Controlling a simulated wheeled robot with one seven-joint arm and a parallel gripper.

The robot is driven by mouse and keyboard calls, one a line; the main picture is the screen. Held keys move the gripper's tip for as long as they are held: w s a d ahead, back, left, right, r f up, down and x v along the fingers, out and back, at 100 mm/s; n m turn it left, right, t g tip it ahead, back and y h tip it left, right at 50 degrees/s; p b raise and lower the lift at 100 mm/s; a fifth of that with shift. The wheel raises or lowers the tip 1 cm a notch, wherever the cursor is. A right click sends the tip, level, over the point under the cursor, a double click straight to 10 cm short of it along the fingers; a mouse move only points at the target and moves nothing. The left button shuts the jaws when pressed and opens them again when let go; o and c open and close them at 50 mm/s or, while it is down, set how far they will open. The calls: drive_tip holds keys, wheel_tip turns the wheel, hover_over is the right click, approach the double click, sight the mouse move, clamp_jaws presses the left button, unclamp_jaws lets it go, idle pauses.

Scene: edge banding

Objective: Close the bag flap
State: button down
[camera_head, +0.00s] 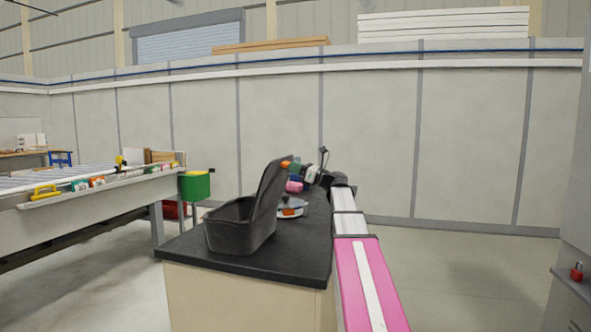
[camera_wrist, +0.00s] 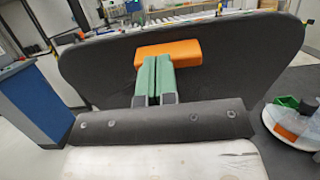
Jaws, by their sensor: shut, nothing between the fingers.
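The dark grey bag (camera_head: 240,224) stands on the black counter top. Its flap (camera_head: 269,192) is raised, leaning up and to the right from the bag's right side, so the bag is open. In the wrist view the flap (camera_wrist: 100,70) fills much of the picture as a broad dark panel. An orange tab (camera_wrist: 168,53) lies against it; its end also shows at the flap's upper edge in the head view (camera_head: 285,164). My gripper (camera_wrist: 154,58) has green fingers, shut together with nothing between them. The tips are at the tab; whether they touch is unclear. The head view shows my gripper (camera_head: 294,168) right of the flap.
A clear container with an orange patch (camera_wrist: 290,127) sits on the counter right of the bag. A green bin (camera_head: 195,186) and a workbench (camera_head: 90,212) with tools are at left. Floor is clear at right.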

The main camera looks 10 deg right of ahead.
drive_tip(key=w+a+r+g+h, duration=0.25)
drive_tip(key=w+a+h, duration=0.2)
drive_tip(key=a, duration=0.35)
drive_tip(key=w+a+r+g+h, duration=0.1)
drive_tip(key=w+a+g+h, duration=0.3)
drive_tip(key=a, duration=0.4)
drive_tip(key=w+a+f+g+h, duration=0.1)
drive_tip(key=w+a+f+h, duration=0.2)
drive_tip(key=a+f, duration=0.3)
drive_tip(key=w+a+f+g+h, duration=0.1)
drive_tip(key=w+a+f+h, duration=0.2)
drive_tip(key=a+f, duration=0.3)
drive_tip(key=shift+w+a+f, duration=0.15)
drive_tip(key=shift+w+f, duration=0.7)
drive_tip(key=shift+f, duration=1.2)
drive_tip(key=shift+f+h, duration=0.15)
drive_tip(key=shift+h, duration=0.1)
